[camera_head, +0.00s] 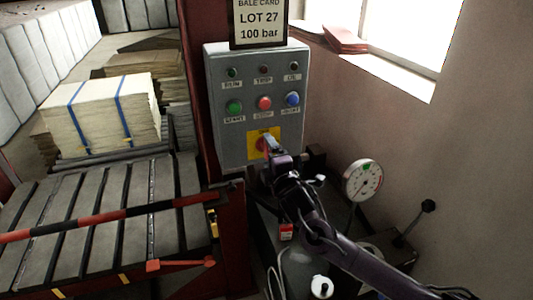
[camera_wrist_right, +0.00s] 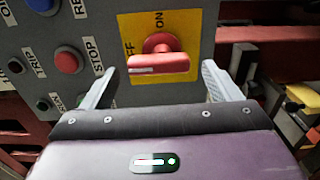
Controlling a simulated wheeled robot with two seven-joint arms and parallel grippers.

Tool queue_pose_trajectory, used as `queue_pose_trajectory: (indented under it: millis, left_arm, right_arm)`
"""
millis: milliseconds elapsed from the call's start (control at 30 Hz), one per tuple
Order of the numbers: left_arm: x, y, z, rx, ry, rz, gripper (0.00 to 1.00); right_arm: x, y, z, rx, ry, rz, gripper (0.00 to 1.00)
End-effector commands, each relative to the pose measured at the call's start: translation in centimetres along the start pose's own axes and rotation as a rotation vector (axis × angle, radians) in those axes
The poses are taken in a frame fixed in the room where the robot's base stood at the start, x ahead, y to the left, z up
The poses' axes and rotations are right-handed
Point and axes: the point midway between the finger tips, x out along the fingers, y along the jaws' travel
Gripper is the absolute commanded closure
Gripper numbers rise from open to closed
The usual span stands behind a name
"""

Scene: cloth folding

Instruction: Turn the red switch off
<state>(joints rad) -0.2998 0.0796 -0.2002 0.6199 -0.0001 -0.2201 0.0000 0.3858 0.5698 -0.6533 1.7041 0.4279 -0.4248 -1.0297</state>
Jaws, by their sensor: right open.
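The red switch (camera_wrist_right: 160,64) is a rotary knob with a bar handle on a yellow plate (camera_wrist_right: 196,30). In the right wrist view its bar lies level, with a white mark on the left end, the side where partly hidden "OFF" lettering shows. "ON" is printed above the knob. In the head view the switch (camera_head: 262,144) sits low on the grey control box (camera_head: 233,150), partly hidden by my gripper. My right gripper (camera_wrist_right: 160,74) is open, its fingers apart on either side of the knob. In the head view it (camera_head: 270,148) is at the plate. My left gripper is not in view.
Green (camera_head: 234,107), red (camera_head: 264,103) and blue (camera_head: 292,99) buttons sit above the switch. A dial gauge (camera_head: 363,180) and a black-knobbed lever (camera_head: 416,218) stand at the right. A striped bar (camera_head: 95,222) crosses the slatted bed at the left.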

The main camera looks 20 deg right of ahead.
Motion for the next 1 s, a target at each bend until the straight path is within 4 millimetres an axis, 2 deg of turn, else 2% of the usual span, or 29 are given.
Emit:
queue_pose_trajectory:
  millis: [100,300,833,933,1000]
  left_arm:
    - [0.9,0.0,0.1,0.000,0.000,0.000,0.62]
    - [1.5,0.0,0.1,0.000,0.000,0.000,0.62]
    - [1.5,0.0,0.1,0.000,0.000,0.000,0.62]
    - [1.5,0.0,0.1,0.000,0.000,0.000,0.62]
    - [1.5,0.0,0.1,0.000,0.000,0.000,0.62]
  right_arm:
    - [-2.0,-0.4,0.0,-0.002,0.002,-0.001,0.16]
    - [-4.2,-0.2,0.0,-0.001,0.001,0.000,0.16]
    - [-4.6,-0.1,-0.1,0.004,0.000,-0.004,0.16]
    - [-5.5,-1.4,-0.8,0.072,0.000,-0.058,0.16]
    - [-7.0,-3.5,-1.7,0.189,-0.010,-0.149,0.16]
